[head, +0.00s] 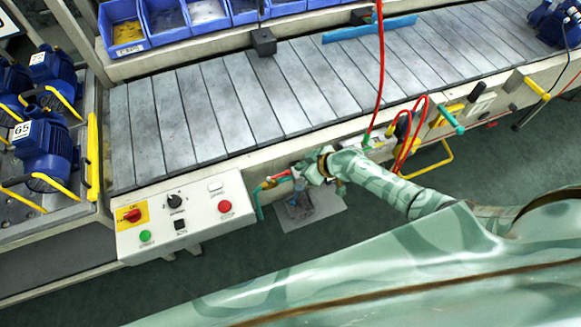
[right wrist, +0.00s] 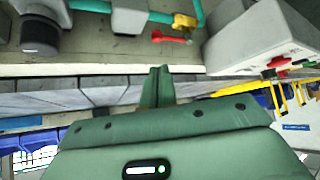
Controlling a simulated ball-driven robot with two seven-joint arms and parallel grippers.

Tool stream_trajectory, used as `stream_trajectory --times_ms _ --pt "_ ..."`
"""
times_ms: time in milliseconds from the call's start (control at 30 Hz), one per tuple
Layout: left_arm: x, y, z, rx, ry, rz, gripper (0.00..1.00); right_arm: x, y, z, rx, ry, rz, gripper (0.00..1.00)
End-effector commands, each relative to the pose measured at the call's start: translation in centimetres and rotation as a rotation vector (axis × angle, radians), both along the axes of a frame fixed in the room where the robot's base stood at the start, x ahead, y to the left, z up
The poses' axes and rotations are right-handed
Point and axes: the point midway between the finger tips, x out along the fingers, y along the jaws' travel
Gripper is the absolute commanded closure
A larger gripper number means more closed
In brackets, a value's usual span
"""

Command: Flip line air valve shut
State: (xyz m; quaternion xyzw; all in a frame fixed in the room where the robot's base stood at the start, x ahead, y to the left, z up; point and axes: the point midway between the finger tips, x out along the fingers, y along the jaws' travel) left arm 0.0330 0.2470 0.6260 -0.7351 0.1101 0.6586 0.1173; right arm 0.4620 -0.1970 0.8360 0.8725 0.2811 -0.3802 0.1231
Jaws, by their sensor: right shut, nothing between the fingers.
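The line air valve has a yellow body (right wrist: 184,21) on a teal air pipe (right wrist: 160,17) and a red lever (right wrist: 170,38). In the right wrist view the lever lies roughly along the pipe run beside it. In the head view the red lever (head: 281,175) shows small, just right of the control box, on the conveyor's front side. My right gripper (right wrist: 156,72) is shut and empty, its fingertips apart from the lever, below and left of it in the wrist view. In the head view the right gripper (head: 299,171) is close to the lever's right end. My left gripper is not in view.
A white control box (head: 190,217) with buttons and a red switch adjoins the valve on the left. Red hoses (head: 408,140) and a grey regulator unit (head: 368,147) are at the right. The conveyor (head: 290,90) runs behind. Blue pumps (head: 45,150) stand at the left.

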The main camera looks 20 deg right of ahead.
Motion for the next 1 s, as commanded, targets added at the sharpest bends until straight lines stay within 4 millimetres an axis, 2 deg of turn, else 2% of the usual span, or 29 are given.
stream_trajectory --times_ms 300,500,667,1000 --pt "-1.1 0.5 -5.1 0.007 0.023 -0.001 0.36 2.9 2.1 -4.8 0.002 0.004 -0.001 1.0" --pt "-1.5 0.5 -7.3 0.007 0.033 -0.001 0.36 4.5 3.3 -6.7 0.002 0.002 -0.002 1.0" --pt "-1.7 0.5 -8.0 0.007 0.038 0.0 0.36 5.1 3.7 -7.2 0.0 0.001 -0.001 1.0" --pt "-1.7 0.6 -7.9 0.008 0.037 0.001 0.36 5.2 3.8 -7.0 0.0 0.001 -0.001 1.0"
